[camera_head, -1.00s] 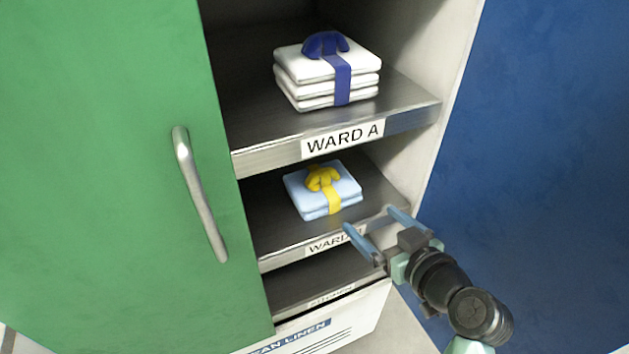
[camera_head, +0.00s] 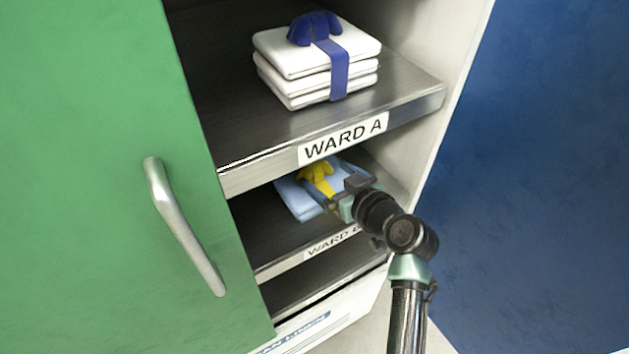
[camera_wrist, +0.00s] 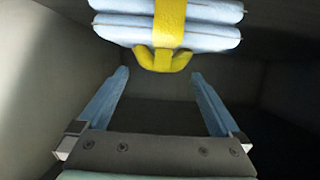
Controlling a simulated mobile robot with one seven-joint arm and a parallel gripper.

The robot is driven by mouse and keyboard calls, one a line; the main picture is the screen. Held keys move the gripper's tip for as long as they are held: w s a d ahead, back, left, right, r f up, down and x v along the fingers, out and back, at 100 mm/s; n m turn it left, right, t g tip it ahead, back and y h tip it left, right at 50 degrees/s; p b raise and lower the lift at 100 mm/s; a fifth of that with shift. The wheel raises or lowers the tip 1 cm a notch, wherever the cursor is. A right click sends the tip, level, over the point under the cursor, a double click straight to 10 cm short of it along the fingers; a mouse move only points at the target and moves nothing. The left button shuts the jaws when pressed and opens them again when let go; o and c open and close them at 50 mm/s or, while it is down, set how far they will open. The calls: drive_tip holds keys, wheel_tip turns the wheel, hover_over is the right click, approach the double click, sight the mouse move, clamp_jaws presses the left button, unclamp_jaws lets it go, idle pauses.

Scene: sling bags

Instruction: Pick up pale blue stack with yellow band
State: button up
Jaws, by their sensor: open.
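The pale blue stack (camera_head: 296,199) with its yellow band (camera_head: 317,180) lies on the middle shelf, under the WARD A shelf. My gripper (camera_head: 335,182) reaches into this compartment, at the stack, and hides its right part. In the wrist view the stack (camera_wrist: 211,38) is at the top, with the yellow band (camera_wrist: 168,25) and its knot facing the jaws. My gripper (camera_wrist: 158,82) is open there, its two blue fingers spread wide with the knot between and just beyond their tips. Nothing is held.
A white stack with a blue band (camera_head: 308,70) sits on the WARD A shelf (camera_head: 400,105), close above my arm. A green door (camera_head: 90,150) with a handle stands left, a blue panel (camera_head: 530,190) right. A lower shelf (camera_head: 320,279) looks empty where visible.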

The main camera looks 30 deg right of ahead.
sight(319, 170)
drive_tip(key=shift+x, duration=2.7)
drive_tip(key=shift+a+f, duration=0.15)
drive_tip(key=shift+c, duration=0.3)
clamp_jaws()
